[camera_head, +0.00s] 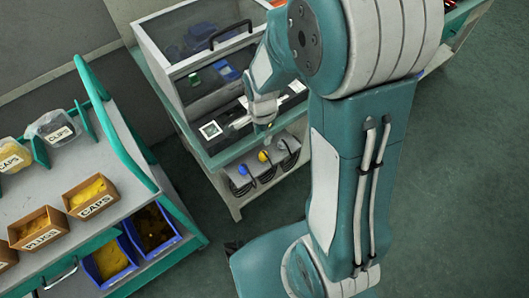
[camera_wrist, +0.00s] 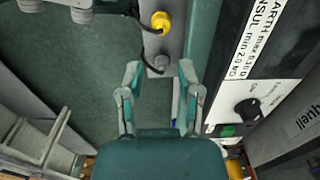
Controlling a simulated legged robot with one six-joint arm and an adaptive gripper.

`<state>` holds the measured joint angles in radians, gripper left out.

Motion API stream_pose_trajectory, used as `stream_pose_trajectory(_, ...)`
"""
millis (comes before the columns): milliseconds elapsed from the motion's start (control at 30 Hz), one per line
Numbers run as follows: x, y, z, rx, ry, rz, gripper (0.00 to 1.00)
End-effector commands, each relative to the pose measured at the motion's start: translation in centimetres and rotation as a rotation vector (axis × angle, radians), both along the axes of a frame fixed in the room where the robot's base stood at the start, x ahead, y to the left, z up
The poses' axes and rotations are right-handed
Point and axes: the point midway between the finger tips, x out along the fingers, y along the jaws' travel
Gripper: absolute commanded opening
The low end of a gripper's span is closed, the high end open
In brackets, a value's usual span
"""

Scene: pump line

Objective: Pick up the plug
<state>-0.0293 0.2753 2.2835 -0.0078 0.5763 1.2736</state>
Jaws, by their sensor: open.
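Candidate plugs sit in a row on the front ledge of a bench unit: a blue one (camera_head: 243,169), a yellow one (camera_head: 263,156) and a grey one (camera_wrist: 160,62), with black cables. I cannot tell which is the task's plug. The yellow one also shows in the wrist view (camera_wrist: 161,21), at the top, beyond my fingertips. My gripper (camera_wrist: 160,72) is open and empty, its two fingers apart, with the grey one appearing between the tips. Whether they touch it or are above it I cannot tell. In the head view my arm partly hides this area.
A tester panel (camera_wrist: 245,105) with a black knob and green button stands close on the right in the wrist view. A glass-fronted cabinet (camera_head: 196,58) sits on the bench unit. A teal cart (camera_head: 120,195) with labelled bins stands left. Green floor is open between.

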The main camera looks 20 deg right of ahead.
Motion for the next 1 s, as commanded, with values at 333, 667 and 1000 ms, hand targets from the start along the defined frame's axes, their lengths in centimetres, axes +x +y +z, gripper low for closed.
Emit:
stream_pose_trajectory(333,0.1,-0.4,-4.6,0.005,0.011,-0.02,0.45)
stream_pose_trajectory(667,0.2,-0.6,-7.4,0.004,0.011,-0.02,0.45)
stream_pose_trajectory(1000,0.4,-0.9,-11.2,0.004,0.008,-0.019,0.45)
